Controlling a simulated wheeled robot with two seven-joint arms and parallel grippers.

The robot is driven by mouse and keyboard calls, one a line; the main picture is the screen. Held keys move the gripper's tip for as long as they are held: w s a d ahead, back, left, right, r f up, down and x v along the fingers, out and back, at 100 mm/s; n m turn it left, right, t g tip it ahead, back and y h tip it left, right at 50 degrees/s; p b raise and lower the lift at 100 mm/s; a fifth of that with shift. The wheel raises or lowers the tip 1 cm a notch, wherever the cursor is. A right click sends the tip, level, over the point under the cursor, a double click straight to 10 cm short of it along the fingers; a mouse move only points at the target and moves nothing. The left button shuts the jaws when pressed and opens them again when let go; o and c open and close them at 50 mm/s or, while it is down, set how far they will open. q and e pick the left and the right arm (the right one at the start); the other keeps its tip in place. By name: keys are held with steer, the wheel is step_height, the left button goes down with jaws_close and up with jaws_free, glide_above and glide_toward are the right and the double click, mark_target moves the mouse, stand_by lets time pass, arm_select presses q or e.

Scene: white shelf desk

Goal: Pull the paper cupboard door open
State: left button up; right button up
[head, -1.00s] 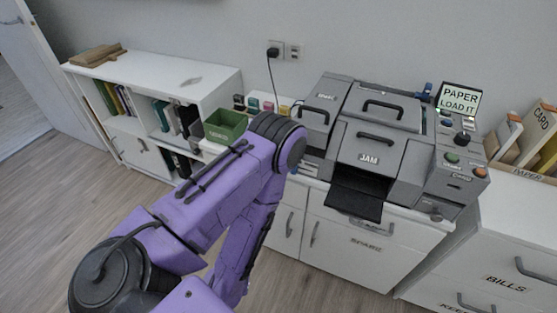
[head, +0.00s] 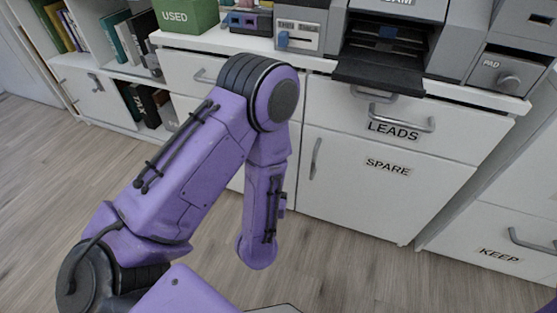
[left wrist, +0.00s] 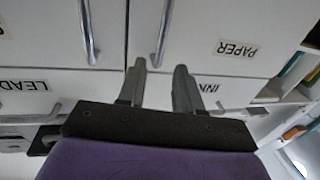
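The paper cupboard door (left wrist: 190,25), white with a PAPER label (left wrist: 237,48), shows upside down in the left wrist view. Its upright metal handle (left wrist: 162,32) is near the edge beside the seam with the spare door. My left gripper (left wrist: 158,75) is open, its two fingers apart and pointing at the door, with the handle just beyond the fingertips and nothing held. In the head view my purple left arm covers most of the paper door, and the left gripper cannot be seen. My right gripper is in neither view.
The spare door (head: 375,185) has its own handle (head: 315,158) close by; that handle also shows in the left wrist view (left wrist: 88,30). A leads drawer (head: 400,122) and the machine's black tray (head: 380,72) are above. Open floor (head: 340,265) lies in front.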

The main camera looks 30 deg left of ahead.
arm_select(q)
steer(key=b+x, duration=0.1)
steer(key=x, duration=0.8)
steer(key=shift+w+a+b, duration=0.2)
steer(key=shift+w+b, duration=0.15)
jaws_close()
